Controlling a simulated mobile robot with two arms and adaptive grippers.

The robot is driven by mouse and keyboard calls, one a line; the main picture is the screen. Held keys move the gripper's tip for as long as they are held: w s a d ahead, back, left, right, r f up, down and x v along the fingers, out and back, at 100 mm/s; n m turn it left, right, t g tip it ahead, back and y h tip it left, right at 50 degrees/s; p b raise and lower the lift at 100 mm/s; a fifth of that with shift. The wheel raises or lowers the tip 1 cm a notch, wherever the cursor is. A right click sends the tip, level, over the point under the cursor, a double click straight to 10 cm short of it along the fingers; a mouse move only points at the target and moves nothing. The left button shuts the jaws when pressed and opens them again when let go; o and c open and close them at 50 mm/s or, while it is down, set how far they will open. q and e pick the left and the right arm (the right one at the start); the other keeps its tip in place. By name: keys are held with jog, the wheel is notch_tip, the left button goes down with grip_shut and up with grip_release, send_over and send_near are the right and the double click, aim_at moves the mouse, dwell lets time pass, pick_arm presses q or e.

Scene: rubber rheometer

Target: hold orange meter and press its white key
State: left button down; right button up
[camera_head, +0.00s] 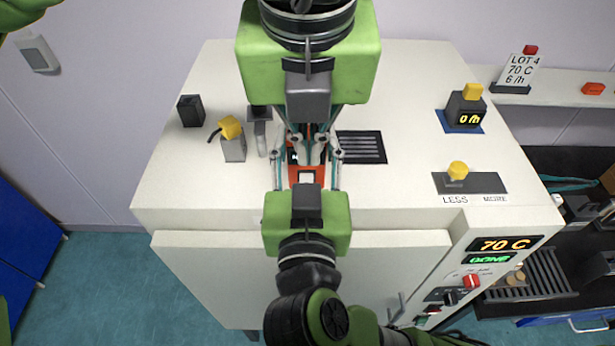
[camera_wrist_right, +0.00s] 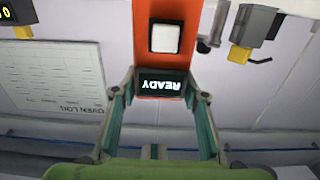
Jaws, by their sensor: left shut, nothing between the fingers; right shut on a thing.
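The orange meter (camera_head: 320,174) is in the middle of the head view, over the white cabinet top. It fills the upper middle of the right wrist view (camera_wrist_right: 165,63), upside down. Its white key (camera_head: 306,177) is also clear in the right wrist view (camera_wrist_right: 165,38); its dark screen (camera_wrist_right: 161,84) reads READY. My right gripper (camera_head: 308,158) comes from the near side, shut on the meter with a finger on each side. My left gripper (camera_head: 308,148) points down from above, shut and empty, overlapping the meter's top. Its tips are not visible in the wrist view; contact cannot be told.
The white cabinet top (camera_head: 400,95) holds a yellow-topped grey block (camera_head: 233,148) and a black block (camera_head: 191,111) at left. A slotted vent (camera_head: 361,147), a timer (camera_head: 465,108) and a yellow slider knob (camera_head: 457,171) are at right. The front panel reads 70 C and DONE.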

aim_at(308, 180)
dwell(0.3)
pick_arm(q)
jog(key=x, duration=1)
jog(key=shift+w, duration=0.15)
